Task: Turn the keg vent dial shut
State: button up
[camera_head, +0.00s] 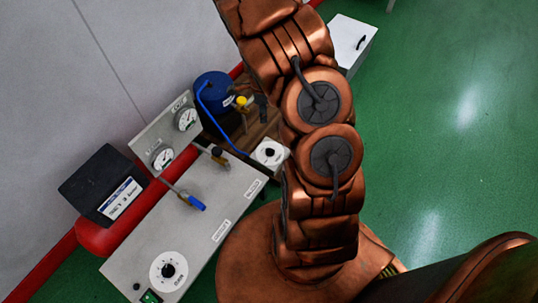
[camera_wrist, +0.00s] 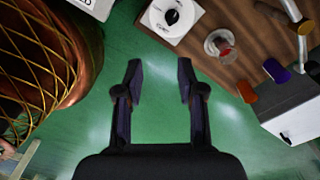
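A white dial box with a round face and a black knob (camera_head: 269,152) stands on the wooden surface beside the blue keg (camera_head: 213,92) in the head view. It also shows at the top of the wrist view (camera_wrist: 172,17), with small lettering too blurred to read fully. I cannot tell from its lettering whether it is the vent dial. A second, larger white dial (camera_head: 168,271) is on the grey panel at lower left. My gripper (camera_wrist: 160,80) is open and empty, apart from the dial box, with green floor showing between its fingers. My arm hides the gripper in the head view.
The grey panel (camera_head: 190,225) carries two gauges and a blue-handled valve (camera_head: 196,203). A black box (camera_head: 103,185) stands at left. In the wrist view, a small clear vessel with red (camera_wrist: 220,46), orange and purple handles and a grey box (camera_wrist: 290,112) lie right.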

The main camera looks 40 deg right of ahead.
aim_at(269, 149)
jog(key=d+f+m+b, duration=0.1)
jog(key=f+m+b, duration=0.1)
jog(key=f, duration=0.4)
jog(key=d+f+m+b, duration=0.1)
jog(key=f+b, duration=0.1)
jog(key=f, duration=0.5)
jog(key=w+d+f+m+b, duration=0.1)
jog(key=f+m+b, duration=0.1)
jog(key=f, duration=0.5)
jog(key=shift+w+d+m+b, duration=0.1)
jog(key=shift+d+m+b, duration=0.2)
jog(key=shift+f+b, duration=1.3)
jog(key=shift+f, duration=2.55)
grip_shut()
